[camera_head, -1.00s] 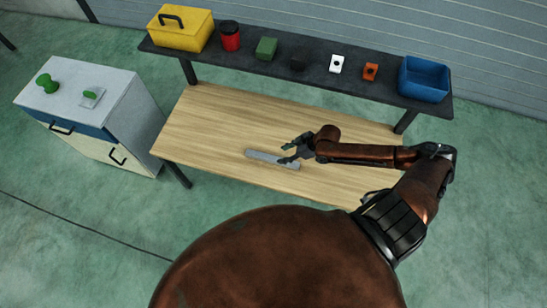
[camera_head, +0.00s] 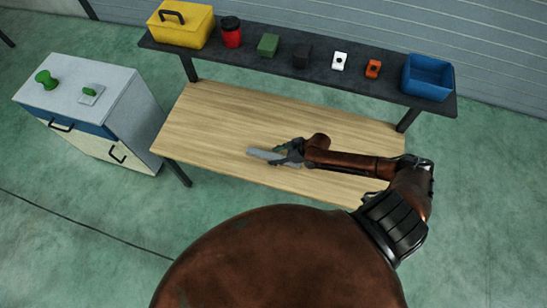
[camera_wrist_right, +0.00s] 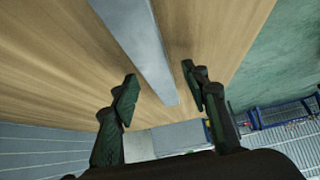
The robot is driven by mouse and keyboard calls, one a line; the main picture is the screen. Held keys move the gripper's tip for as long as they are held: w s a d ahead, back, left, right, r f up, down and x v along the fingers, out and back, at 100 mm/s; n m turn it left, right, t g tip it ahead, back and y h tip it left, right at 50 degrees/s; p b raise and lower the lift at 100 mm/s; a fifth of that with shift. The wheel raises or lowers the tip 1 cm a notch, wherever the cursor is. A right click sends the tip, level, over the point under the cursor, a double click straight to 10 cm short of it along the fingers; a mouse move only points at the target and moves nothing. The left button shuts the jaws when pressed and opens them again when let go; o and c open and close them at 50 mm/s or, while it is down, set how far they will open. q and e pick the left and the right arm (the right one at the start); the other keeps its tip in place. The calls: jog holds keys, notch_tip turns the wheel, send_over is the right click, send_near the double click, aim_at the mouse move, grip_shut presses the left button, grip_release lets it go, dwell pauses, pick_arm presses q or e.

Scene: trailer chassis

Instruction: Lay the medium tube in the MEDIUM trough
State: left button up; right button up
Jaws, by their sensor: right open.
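A long straight grey bar (camera_head: 257,153), which looks like the tube, lies flat on the wooden table. In the right wrist view the bar (camera_wrist_right: 140,48) runs from the top edge down to a near end between my finger lines. My right gripper (camera_head: 277,154) is over the bar's right part and hides it in the head view. In the right wrist view the gripper (camera_wrist_right: 158,82) is open, with one finger on each side of the bar and a gap to each. I cannot tell the tube's size class. No trough can be made out. My left gripper is not in view.
The wooden table (camera_head: 210,125) is otherwise clear. A dark raised shelf (camera_head: 330,85) behind it holds a yellow toolbox (camera_head: 181,27), red canister (camera_head: 230,35), several small blocks and a blue bin (camera_head: 427,77). A white cabinet (camera_head: 75,80) stands left.

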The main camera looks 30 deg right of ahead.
jog(key=shift+c, duration=0.6)
grip_shut()
jog(key=shift+r, duration=0.1)
